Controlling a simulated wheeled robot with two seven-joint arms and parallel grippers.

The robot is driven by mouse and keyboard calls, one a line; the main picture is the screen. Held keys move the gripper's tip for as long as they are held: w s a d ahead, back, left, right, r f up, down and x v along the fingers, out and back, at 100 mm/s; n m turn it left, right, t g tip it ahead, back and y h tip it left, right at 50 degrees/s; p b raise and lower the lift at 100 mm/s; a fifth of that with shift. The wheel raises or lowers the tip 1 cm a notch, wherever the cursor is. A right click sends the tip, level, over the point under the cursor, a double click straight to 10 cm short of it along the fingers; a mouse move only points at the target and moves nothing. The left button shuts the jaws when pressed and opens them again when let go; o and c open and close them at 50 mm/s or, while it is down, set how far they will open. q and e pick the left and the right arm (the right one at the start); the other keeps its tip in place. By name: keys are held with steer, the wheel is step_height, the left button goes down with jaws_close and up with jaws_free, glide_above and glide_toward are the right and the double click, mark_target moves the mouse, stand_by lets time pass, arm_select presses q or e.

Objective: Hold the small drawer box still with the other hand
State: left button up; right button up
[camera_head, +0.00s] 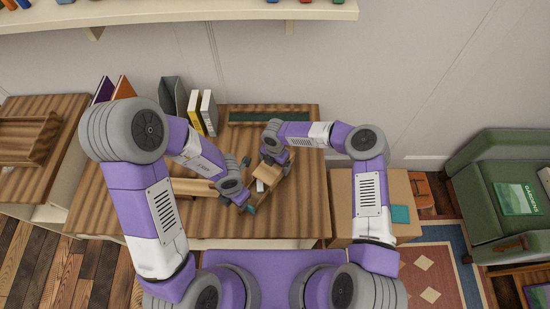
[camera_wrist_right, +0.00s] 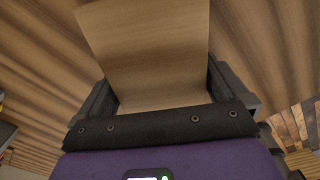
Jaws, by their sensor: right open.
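The small drawer box (camera_head: 268,174) is light wood and sits on the striped wooden table, partly hidden by my grippers. A small white thing (camera_head: 260,186) shows at its near side. My right gripper (camera_head: 276,158) is at its far side, with open jaws. In the right wrist view the wooden box (camera_wrist_right: 150,45) lies between the two dark fingers; I cannot tell whether they touch it. My left gripper (camera_head: 248,186) is at the box's left, its dark fingertips spread apart.
The table (camera_head: 210,218) has bare room at the front. Upright yellow and white binders (camera_head: 202,112) and a grey file holder stand at the back left. A dark green-lined tray (camera_head: 268,117) lies behind the right arm. A cardboard-coloured box (camera_head: 340,215) is at the right.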

steer(key=shift+f, duration=0.65)
steer(key=c, duration=0.9)
